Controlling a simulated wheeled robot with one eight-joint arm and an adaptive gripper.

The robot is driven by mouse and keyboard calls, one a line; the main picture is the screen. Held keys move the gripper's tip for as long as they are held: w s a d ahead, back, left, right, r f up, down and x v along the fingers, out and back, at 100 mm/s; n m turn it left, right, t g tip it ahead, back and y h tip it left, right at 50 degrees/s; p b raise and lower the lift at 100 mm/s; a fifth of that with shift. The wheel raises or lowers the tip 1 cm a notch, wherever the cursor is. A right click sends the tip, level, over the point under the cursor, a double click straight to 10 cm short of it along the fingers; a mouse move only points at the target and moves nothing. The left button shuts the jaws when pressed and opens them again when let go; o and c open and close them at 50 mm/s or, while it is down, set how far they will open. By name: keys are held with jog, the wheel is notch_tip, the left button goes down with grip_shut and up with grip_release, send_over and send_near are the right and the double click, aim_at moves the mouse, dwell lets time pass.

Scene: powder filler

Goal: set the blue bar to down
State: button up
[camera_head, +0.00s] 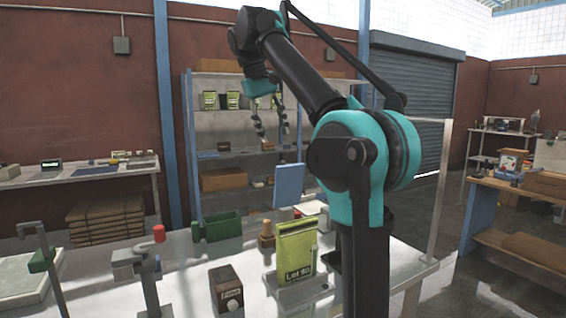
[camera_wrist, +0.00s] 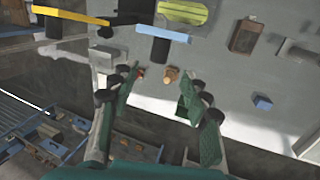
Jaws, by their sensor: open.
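My gripper (camera_head: 270,120) is high above the table, in front of the rear shelves. In the wrist view my gripper (camera_wrist: 163,78) has its fingers spread, with nothing held. The blue bar is apart from the fingertips.
A shelf rack (camera_head: 215,135) stands behind.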

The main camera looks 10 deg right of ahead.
aim_at(284, 162)
jog(key=x, duration=1)
grip_shut()
